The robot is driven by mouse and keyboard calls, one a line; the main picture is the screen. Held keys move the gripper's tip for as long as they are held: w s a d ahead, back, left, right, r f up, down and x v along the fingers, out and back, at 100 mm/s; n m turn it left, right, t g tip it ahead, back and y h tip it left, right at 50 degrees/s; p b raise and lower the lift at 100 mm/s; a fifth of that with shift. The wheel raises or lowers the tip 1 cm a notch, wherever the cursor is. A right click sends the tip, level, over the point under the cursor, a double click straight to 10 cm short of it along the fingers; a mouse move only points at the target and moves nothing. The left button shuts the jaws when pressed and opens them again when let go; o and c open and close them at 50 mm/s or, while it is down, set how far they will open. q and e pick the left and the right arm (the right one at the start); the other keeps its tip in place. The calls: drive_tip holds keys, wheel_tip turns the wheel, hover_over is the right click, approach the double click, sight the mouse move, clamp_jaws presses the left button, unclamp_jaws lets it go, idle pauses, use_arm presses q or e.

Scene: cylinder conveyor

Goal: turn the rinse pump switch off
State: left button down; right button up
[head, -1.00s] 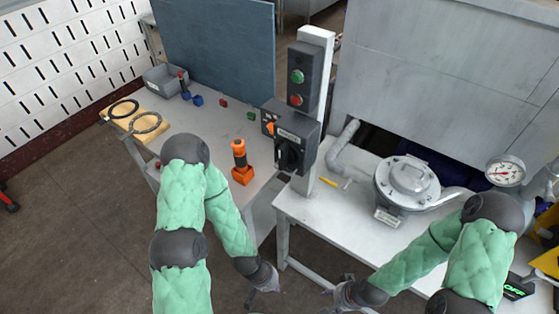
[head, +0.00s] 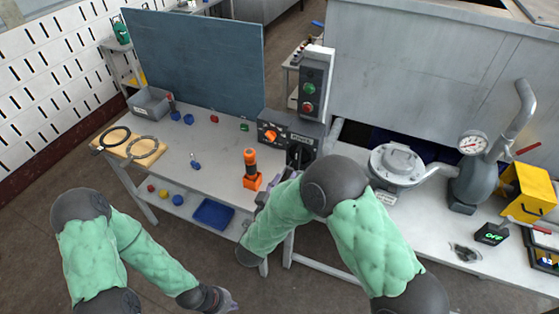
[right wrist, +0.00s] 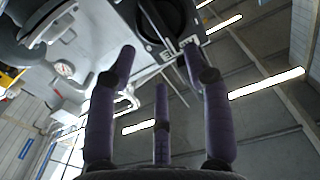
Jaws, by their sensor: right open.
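A grey switch box (head: 303,131) is on the post, with a black rotary switch (head: 297,156) on its front and an orange knob (head: 270,135) to its left. The label is too small to read, so I cannot confirm which is the rinse pump switch. My right gripper (head: 278,186) is just below and in front of the black switch, partly hidden by my arm. In the right wrist view its purple fingers (right wrist: 160,62) are spread and empty, with a black round part (right wrist: 172,18) beyond the tips. My left gripper (head: 228,301) hangs low at the bottom, away from the box.
Green (head: 310,88) and red (head: 308,107) buttons sit above the box. A lidded round vessel (head: 397,165), a gauge (head: 472,143) and a small display (head: 492,234) are on the right bench.

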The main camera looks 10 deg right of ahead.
sight(298, 162)
drive_tip(key=x, duration=1.1)
drive_tip(key=shift+s, duration=0.1)
drive_tip(key=shift+c, duration=0.2)
clamp_jaws()
